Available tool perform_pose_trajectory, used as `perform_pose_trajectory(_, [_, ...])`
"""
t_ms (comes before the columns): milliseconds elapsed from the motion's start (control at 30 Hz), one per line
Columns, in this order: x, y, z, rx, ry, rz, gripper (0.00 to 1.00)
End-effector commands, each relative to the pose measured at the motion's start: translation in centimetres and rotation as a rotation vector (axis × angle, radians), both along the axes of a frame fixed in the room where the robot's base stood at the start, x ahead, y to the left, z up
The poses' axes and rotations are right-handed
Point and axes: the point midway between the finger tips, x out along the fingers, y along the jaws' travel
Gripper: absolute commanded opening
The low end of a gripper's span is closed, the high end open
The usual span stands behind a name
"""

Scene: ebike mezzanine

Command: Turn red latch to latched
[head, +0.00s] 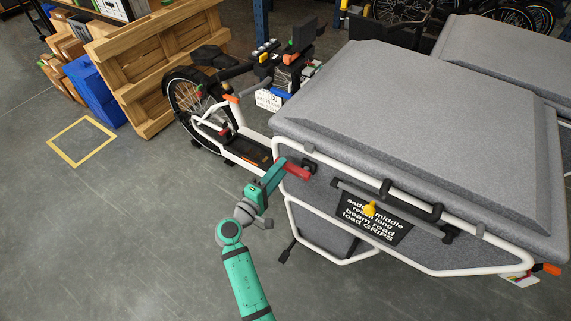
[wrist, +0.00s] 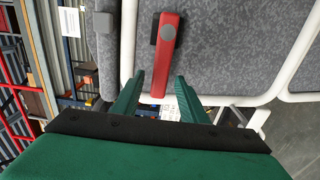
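The red latch (head: 294,168) is on the grey side of the cargo bike's box (head: 330,215), near its left end, beside a small dark mount. In the wrist view the latch (wrist: 164,62) is a long red bar with a round grey pivot near its upper end, running almost straight down and slightly left. My gripper (head: 273,177) is at the latch's free end. In the wrist view my gripper (wrist: 159,76) is open, with one green finger on each side of the bar's lower end. Gaps show on both sides, and I see no clear contact.
A dark rail with a yellow knob (head: 370,209) and a black text panel (head: 362,220) are right of the latch. White frame tubes (head: 430,268) run around the box.

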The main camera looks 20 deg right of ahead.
Motion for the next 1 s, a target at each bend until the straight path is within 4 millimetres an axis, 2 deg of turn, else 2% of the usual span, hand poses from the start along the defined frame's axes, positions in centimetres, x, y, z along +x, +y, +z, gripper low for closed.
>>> perform_pose_trajectory(200, [1.6, -2.1, 0.0, 0.001, -0.001, 0.0, 0.39])
perform_pose_trajectory(600, [2.1, -2.6, 0.0, 0.001, 0.0, 0.001, 0.39])
perform_pose_trajectory(633, [2.1, -2.6, 0.0, 0.001, 0.0, 0.001, 0.37])
perform_pose_trajectory(700, [2.1, -2.6, 0.0, 0.001, 0.0, 0.001, 0.2])
perform_pose_trajectory(800, [2.1, -2.6, 0.0, 0.001, 0.0, 0.001, 0.0])
perform_pose_trajectory(1000, [2.0, -3.0, 0.0, 0.003, -0.003, -0.002, 0.0])
